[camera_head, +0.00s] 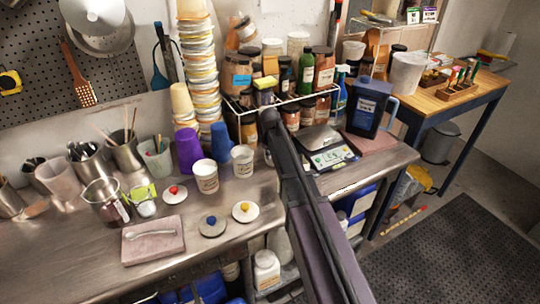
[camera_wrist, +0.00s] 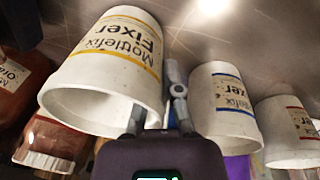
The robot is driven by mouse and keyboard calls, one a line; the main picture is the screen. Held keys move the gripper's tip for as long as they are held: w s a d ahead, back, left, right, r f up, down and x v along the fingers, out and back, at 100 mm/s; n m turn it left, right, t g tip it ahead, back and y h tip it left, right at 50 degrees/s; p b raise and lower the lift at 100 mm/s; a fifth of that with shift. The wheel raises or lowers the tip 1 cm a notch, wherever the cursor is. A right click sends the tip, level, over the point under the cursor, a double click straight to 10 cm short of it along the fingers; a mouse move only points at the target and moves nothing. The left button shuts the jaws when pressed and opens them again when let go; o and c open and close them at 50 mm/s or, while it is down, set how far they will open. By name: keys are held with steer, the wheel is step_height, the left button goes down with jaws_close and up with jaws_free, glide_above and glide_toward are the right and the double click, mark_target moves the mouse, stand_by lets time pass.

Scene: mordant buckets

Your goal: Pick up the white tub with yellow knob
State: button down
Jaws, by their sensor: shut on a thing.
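A white tub with a yellow band (camera_wrist: 95,72) fills the left of the wrist view, its open mouth toward the camera. My gripper (camera_wrist: 160,105) is shut on its wall at the right side of the rim, one finger inside and one outside. In the head view my arm covers the gripper and this tub. A lid with a yellow knob (camera_head: 245,211) lies apart on the steel counter. I cannot tell whether the tub touches the counter.
A blue-banded tub (camera_wrist: 225,105) stands close beside my gripper, with a red-banded tub (camera_wrist: 288,130) beyond. Brown jars (camera_wrist: 45,140) are close on the other side. Lids with red (camera_head: 174,194) and blue (camera_head: 212,226) knobs lie on the counter. A tall cup stack (camera_head: 200,80) stands behind.

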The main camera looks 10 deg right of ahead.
steer(key=shift+r+p, duration=4.3)
steer(key=shift+r, duration=0.3)
step_height(320, 180, up, 4)
steer(key=p, duration=0.4)
steer(key=shift+f, duration=0.1)
